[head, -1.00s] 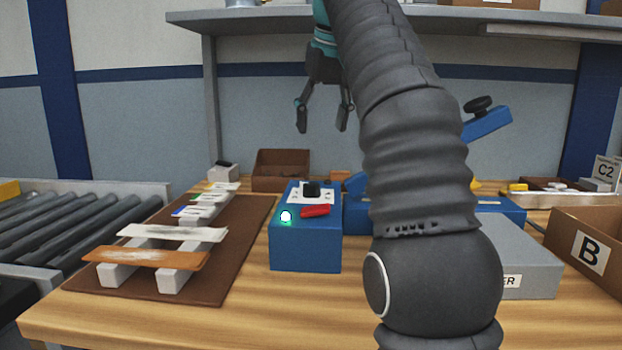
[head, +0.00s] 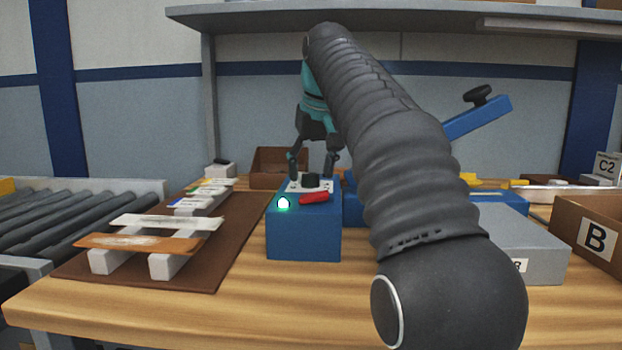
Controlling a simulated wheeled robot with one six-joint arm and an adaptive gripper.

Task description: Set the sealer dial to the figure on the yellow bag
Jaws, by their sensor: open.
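The sealer's blue control box (head: 304,234) stands on the table in the middle of the head view. On its top is a black dial knob (head: 311,180) on a white plate (head: 293,187). The dial's figures are too small to read. I cannot make out a yellow bag with a figure.
A blue sealer arm with a black knob (head: 480,94) rises behind my arm. A brown mat (head: 236,240) with several strips on blocks lies left, beside a roller conveyor (head: 80,215). A grey box (head: 525,243) and bin B (head: 585,235) stand right. A shelf (head: 250,17) hangs above.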

